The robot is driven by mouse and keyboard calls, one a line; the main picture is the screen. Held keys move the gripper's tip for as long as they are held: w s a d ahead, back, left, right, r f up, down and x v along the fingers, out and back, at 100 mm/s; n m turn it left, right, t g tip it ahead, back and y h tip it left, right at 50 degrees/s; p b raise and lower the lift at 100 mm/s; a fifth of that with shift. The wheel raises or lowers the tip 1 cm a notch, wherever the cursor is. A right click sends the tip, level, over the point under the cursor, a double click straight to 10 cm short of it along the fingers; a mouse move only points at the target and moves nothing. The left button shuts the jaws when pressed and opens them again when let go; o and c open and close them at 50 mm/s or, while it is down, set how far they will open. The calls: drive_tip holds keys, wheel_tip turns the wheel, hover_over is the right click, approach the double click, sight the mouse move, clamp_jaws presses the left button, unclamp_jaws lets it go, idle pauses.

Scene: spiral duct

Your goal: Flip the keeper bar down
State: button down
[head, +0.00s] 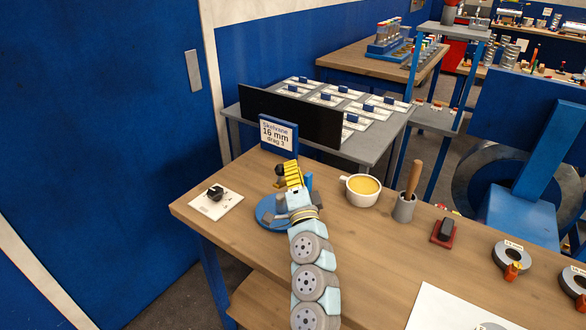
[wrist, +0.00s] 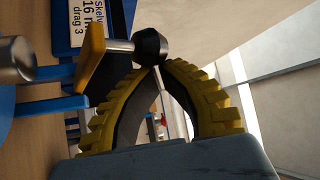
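The blue round-based fixture (head: 270,213) stands near the table's left end, partly hidden by my gripper. In the wrist view a yellow bar (wrist: 92,55), which looks like the keeper bar, carries a metal rod ending in a black knob (wrist: 150,44). Blue rods (wrist: 60,106) of the fixture lie to its left. My gripper (wrist: 160,67) has yellow ribbed fingers that bow outward and come together at the tips, with nothing seen between them. The tips are right beside the knob; I cannot tell whether they touch it. My gripper (head: 290,174) is over the fixture in the head view.
A blue sign (head: 278,135) stands behind the fixture. A white plate with a black part (head: 215,196) lies to the left. A yellow-filled cup (head: 362,190) and a grey pot with a wooden handle (head: 404,207) stand close on the right.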

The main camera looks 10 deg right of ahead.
drive_tip(key=shift+s, duration=0.1)
drive_tip(key=v, duration=1.2)
idle(0.6)
